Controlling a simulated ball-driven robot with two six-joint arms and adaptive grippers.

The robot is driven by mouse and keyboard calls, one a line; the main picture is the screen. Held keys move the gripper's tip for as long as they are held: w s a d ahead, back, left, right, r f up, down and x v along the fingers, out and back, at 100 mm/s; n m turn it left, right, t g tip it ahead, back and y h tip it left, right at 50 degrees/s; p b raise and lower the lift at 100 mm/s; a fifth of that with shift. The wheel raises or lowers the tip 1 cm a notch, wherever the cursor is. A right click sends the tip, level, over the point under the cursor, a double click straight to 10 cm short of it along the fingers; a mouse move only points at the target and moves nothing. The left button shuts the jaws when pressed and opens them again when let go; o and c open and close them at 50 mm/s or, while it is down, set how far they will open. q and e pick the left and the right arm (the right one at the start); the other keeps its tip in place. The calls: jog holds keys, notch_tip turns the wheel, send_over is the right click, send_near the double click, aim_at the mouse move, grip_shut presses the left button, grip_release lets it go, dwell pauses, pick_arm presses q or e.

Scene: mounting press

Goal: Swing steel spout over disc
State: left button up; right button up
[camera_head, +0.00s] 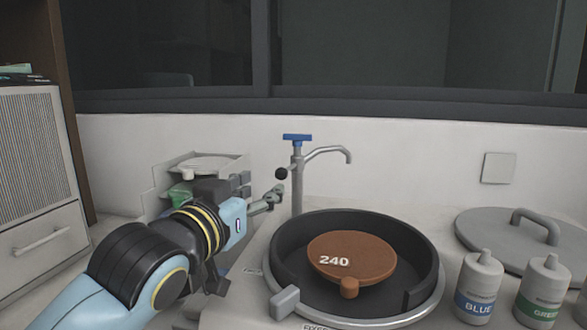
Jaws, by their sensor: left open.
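The steel spout (327,152) curves out to the right from the top of an upright steel post (297,185) with a blue handle (297,137) on top. A small black knob (282,173) sits on the post's left side. The brown disc (352,258) marked 240 lies inside a round black bowl (427,258), in front of the post. The spout's tip points down behind the bowl's back rim, not above the disc. My left gripper (276,192) is open, close to the post and just below the black knob. My right gripper is not in view.
Bottles marked BLUE (479,288) and GREEN (543,290) stand right of the bowl. A grey lid (508,235) with a handle lies behind them. A small grey block (285,301) sits at the bowl's front left. A white stand (165,185) is behind my left arm.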

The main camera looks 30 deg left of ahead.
aim_at(278, 176)
pick_arm(q)
jog(key=shift+w+a+r+p, duration=0.1)
jog(key=shift+w+r+p, duration=0.05)
jog(key=shift+w, duration=0.35)
jog(key=shift+w+r+p, duration=0.1)
jog(key=shift+w+p, duration=0.05)
jog(key=shift+w, duration=0.3)
jog(key=w, duration=0.3)
jog(key=shift+w+a+p, duration=0.1)
jog(key=shift+w+p, duration=0.25)
jog(key=w, duration=0.4)
jog(key=shift+w+a+f+p, duration=0.15)
jog(key=shift+w+a+p, duration=0.05)
jog(key=shift+w+p, duration=0.2)
jog(key=shift+s, duration=0.1)
jog(key=shift+c, duration=2.5)
grip_shut()
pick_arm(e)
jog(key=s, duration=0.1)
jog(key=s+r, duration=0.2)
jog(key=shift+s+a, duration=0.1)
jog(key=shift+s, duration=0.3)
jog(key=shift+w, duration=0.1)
